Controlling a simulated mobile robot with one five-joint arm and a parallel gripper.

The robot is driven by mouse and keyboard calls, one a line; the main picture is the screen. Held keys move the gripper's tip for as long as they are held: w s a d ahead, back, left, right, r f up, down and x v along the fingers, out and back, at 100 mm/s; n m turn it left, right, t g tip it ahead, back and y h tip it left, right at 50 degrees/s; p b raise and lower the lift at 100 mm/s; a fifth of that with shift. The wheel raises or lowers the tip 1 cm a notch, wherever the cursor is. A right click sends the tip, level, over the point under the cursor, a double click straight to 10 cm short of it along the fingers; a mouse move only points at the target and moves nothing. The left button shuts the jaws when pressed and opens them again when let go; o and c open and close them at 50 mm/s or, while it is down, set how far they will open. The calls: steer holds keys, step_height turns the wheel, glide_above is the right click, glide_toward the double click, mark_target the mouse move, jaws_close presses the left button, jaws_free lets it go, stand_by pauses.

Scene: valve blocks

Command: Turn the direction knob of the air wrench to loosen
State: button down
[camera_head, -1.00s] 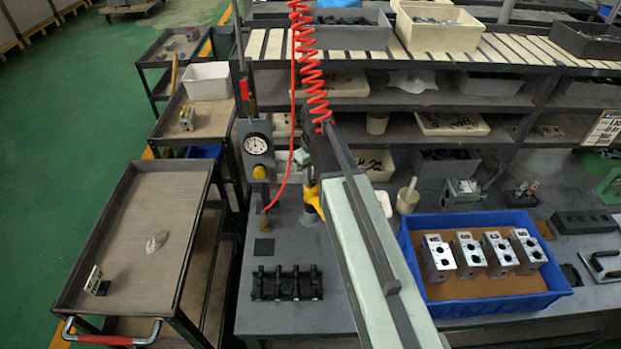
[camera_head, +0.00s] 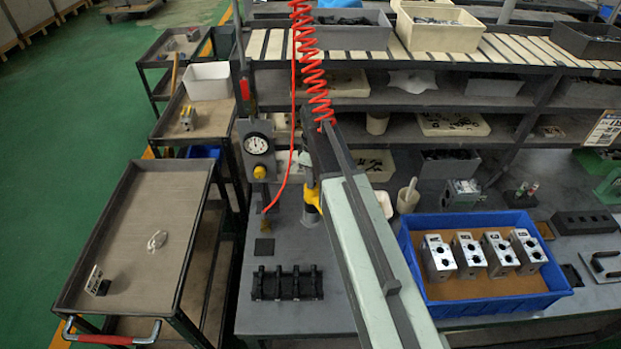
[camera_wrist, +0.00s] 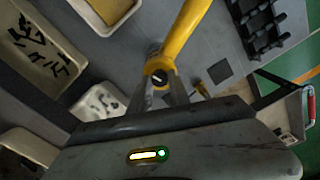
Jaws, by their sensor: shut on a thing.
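The yellow air wrench (camera_head: 312,194) hangs upright over the grey bench, partly hidden behind my arm in the head view. In the wrist view its yellow body (camera_wrist: 187,30) runs up and to the right. Its direction knob (camera_wrist: 159,79) is a small dark round face with a pale mark, at the near end of the yellow body. My gripper (camera_wrist: 161,88) has its two grey fingers on either side of this end and is shut on the knob area. The finger contact itself is small and hard to make out. My gripper's tips are hidden in the head view.
A red coiled hose (camera_head: 316,80) hangs above the wrench. A gauge (camera_head: 257,144) stands to its left. A black fixture (camera_head: 286,283) lies on the bench in front. A blue tray (camera_head: 480,306) with several metal blocks stands at right.

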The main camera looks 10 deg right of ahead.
stand_by(0.6)
steer(key=c, duration=1.2)
jaws_free()
steer(key=shift+w, duration=0.1)
step_height(320, 180, up, 8)
steer(key=p, duration=0.8)
steer(key=shift+f, duration=0.1)
steer(key=shift+f, duration=0.1)
